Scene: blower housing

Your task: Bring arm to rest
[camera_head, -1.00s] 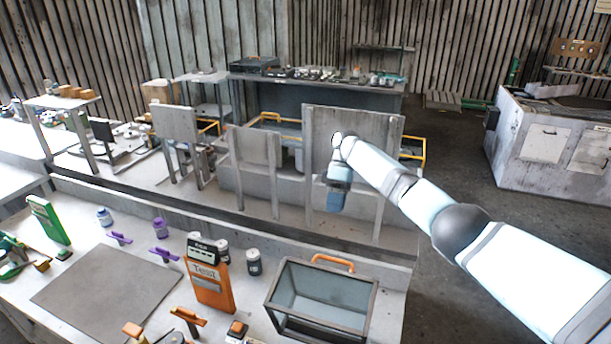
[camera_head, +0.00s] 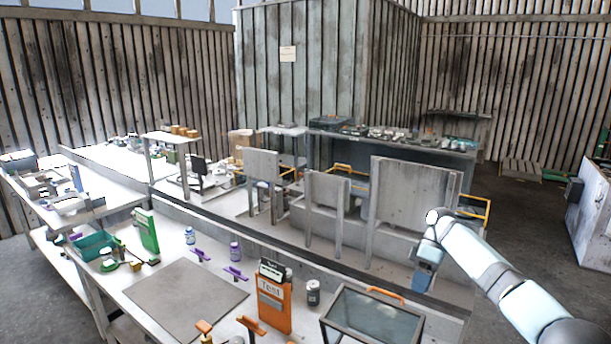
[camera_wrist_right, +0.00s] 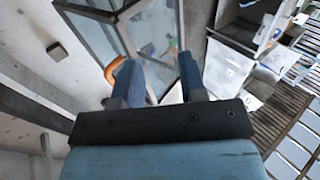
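My right arm comes in from the lower right in the head view. Its blue gripper (camera_head: 424,275) hangs pointing down in front of a grey panel (camera_head: 415,195), above and to the right of the glass-sided case (camera_head: 375,318). In the right wrist view the two blue fingers of my right gripper (camera_wrist_right: 160,75) stand apart with nothing held between them. The glass case (camera_wrist_right: 100,38) shows beyond the fingertips, with its orange handle beside the left finger. My left arm and gripper are not in view.
The near workbench (camera_head: 125,275) holds a grey mat (camera_head: 185,298), an orange "Test" box (camera_head: 273,300), a green upright piece (camera_head: 147,230), purple clips and small jars. Grey panels on legs stand behind it. Open floor (camera_head: 525,225) lies at the right.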

